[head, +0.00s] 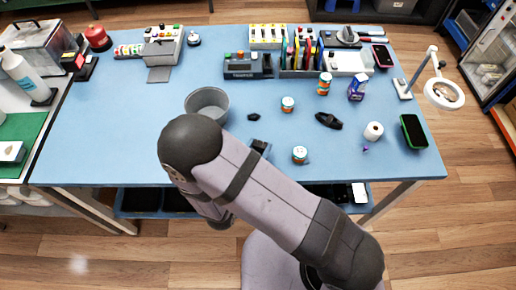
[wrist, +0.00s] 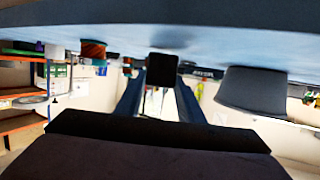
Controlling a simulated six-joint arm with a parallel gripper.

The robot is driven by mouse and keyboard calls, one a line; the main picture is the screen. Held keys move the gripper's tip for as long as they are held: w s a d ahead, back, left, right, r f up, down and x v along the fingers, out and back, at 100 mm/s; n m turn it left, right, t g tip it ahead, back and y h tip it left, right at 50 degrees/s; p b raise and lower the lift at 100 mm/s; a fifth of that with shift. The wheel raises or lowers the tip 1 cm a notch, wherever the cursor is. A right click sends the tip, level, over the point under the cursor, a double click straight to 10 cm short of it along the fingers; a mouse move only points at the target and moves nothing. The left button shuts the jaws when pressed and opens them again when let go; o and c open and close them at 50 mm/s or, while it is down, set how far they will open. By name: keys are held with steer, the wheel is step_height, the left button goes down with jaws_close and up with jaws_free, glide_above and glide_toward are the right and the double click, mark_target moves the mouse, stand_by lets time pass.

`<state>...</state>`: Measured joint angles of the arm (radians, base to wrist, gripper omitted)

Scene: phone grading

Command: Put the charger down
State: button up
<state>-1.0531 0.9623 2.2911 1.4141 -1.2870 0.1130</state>
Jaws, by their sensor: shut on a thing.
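The charger (wrist: 162,68) is a small black block between the fingertips of my gripper (wrist: 161,78) in the wrist view. The blue-grey fingers are shut on it from both sides. That view is upside down, with the blue table (wrist: 215,38) across the top. The charger is close to the tabletop; I cannot tell whether it touches. In the head view my arm mostly hides the gripper. A dark shape shows at the arm's edge near the table's front, and I cannot tell whether it is finger or charger.
A grey bucket (head: 207,103) stands left of the gripper area, and a jar (head: 300,154) to the right. A small black piece (head: 253,117), another jar (head: 287,104) and a black strap-like item (head: 328,121) lie beyond. The table's left middle is clear.

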steer(key=shift+f, duration=0.25)
steer(key=shift+f, duration=0.2)
steer(key=o, duration=1.1)
steer(key=shift+c, duration=0.2)
steer(key=shift+r, duration=0.1)
steer(key=shift+r, duration=0.2)
steer(key=p+v, duration=0.5)
steer(key=v, duration=0.7)
